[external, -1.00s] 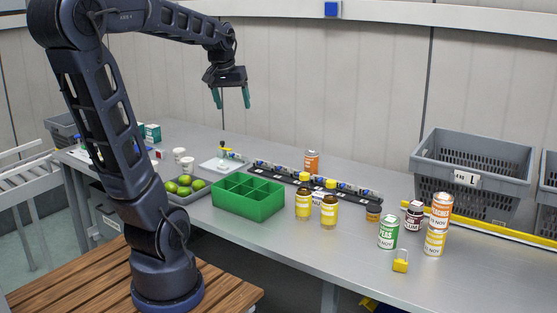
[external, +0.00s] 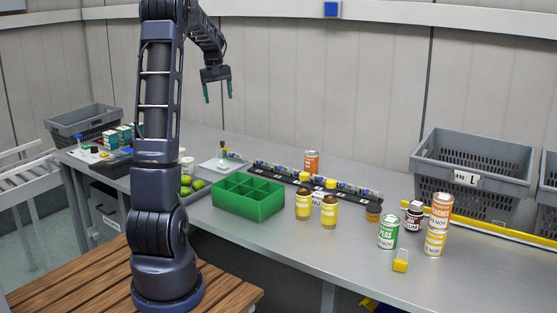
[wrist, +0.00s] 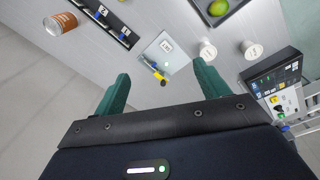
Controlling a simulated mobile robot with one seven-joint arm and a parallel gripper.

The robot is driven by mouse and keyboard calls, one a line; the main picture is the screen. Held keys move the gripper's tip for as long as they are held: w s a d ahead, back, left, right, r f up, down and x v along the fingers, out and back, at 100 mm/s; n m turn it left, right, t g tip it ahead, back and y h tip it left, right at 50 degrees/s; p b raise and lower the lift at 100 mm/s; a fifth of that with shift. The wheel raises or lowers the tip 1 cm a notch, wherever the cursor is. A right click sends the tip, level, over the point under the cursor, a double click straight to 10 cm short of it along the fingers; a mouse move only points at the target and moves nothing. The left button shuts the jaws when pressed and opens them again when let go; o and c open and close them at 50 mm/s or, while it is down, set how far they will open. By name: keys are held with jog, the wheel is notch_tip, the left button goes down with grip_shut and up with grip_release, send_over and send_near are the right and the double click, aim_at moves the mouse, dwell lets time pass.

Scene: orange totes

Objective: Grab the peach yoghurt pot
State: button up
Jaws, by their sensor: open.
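Two white pots stand on the bench in the wrist view, one left (wrist: 208,50) and one right (wrist: 251,49). They look like yoghurt pots, but I cannot read their labels, so I cannot tell which is peach. In the external view one white pot (external: 187,164) shows just right of my arm, which hides that area in part. My gripper (external: 217,95) is open and empty, high above the back of the bench. In the wrist view its green fingers (wrist: 160,72) are spread, with the pots beyond and to the right.
A grey fruit tray (wrist: 222,16) is near the pots. A green divided box (external: 250,195), two yellow bottles (external: 329,213) and several cans (external: 388,231) stand rightward. A black control panel (wrist: 275,82) is close by.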

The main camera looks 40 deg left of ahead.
jog(key=a+f+n, duration=0.2)
jog(key=a+f, duration=0.5)
jog(key=a, duration=0.3)
jog(key=w+a+f+n, duration=0.1)
jog(key=a+f+n, duration=0.1)
jog(key=a+f, duration=0.5)
jog(key=w+a+f+n+g+h, duration=0.1)
jog(key=a+f+n, duration=0.1)
jog(key=a+f, duration=0.6)
jog(key=shift+w+a, duration=0.15)
jog(key=shift+a, duration=1.1)
jog(key=shift+w+a, duration=0.1)
jog(key=shift+a, duration=1.1)
jog(key=shift+s+a+f, duration=0.1)
jog(key=shift+a+f, duration=0.05)
jog(key=shift+f, duration=0.25)
jog(key=f, duration=0.4)
jog(key=shift+d+f, duration=0.15)
jog(key=shift+d, duration=0.1)
jog(key=shift+w+d+f, duration=0.1)
jog(key=shift+w+f, duration=0.15)
jog(key=shift+f, duration=1.25)
jog(key=shift+w+d+f, duration=0.1)
jog(key=shift+w+f, duration=0.1)
jog(key=shift+f, duration=1.25)
jog(key=c, duration=1)
